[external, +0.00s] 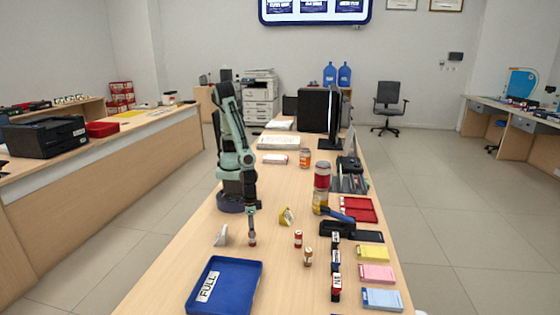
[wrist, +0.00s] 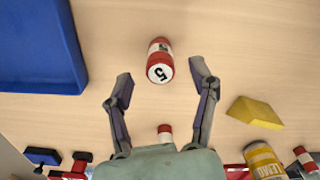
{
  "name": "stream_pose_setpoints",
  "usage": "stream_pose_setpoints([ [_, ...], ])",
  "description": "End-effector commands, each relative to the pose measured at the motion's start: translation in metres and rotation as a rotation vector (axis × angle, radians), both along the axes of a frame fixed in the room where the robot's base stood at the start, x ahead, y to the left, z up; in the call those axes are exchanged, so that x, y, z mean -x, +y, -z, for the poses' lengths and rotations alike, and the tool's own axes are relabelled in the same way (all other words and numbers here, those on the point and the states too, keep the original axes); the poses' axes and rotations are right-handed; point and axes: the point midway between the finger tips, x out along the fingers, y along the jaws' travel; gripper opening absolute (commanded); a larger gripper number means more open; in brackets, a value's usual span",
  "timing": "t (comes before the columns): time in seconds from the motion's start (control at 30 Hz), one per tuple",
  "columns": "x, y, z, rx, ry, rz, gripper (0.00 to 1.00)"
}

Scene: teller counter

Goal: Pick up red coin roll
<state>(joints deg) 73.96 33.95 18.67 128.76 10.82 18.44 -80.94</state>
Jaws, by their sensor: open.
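My gripper (wrist: 162,84) is open and empty, one finger on each side of the roll's line. I cannot tell the exact height gap. A second red roll (external: 298,239) stands to the right. A small red and white object (wrist: 165,133) is partly hidden behind my gripper's body in the wrist view.
A blue tray labelled FULL (external: 246,279) lies in front. Several stacked pads and a red tray (external: 372,207) line the right edge.

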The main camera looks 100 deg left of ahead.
Motion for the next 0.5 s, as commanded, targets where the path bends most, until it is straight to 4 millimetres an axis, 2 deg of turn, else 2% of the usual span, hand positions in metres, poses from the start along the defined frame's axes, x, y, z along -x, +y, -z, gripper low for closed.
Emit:
stream_pose_setpoints([
  [0.1, 0.000, 0.001, 0.021, -0.006, 0.001, -0.001, 0.59],
  [0.23, 0.000, 0.001, 0.039, -0.003, 0.001, -0.001, 0.59],
  [0.5, 0.000, 0.001, 0.050, 0.000, 0.000, -0.002, 0.59],
])
